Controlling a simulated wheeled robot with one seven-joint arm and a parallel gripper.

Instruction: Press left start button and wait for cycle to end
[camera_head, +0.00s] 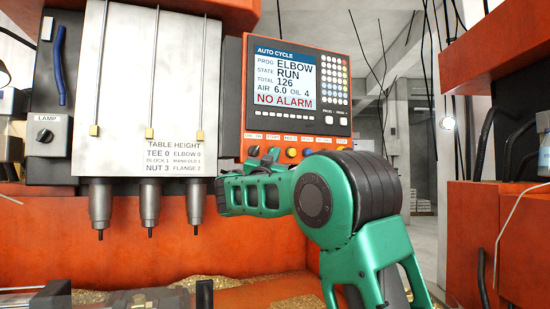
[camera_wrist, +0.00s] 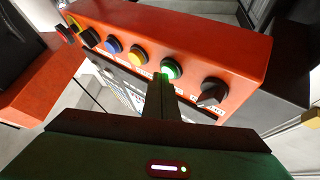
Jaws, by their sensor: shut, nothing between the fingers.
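My gripper (camera_wrist: 160,82) is shut and empty, its fingertips at the green start button (camera_wrist: 170,68) in the wrist view. The button glows green, and the tips overlap its edge; I cannot tell whether they touch it. In the head view my gripper (camera_head: 268,160) is at the button row under the screen, hiding most of the start button. The screen (camera_head: 285,80) reads AUTO CYCLE, PROG ELBOW, STATE RUN, TOTAL 126, AIR 6.0, OIL 4, NO ALARM.
A black selector knob (camera_wrist: 212,92) and an orange-yellow button (camera_wrist: 138,56) flank the start button. A blue button (camera_wrist: 113,45) and a red one (camera_wrist: 65,33) lie further along. Three drill spindles (camera_head: 150,203) hang left of my arm. Brass chips lie below.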

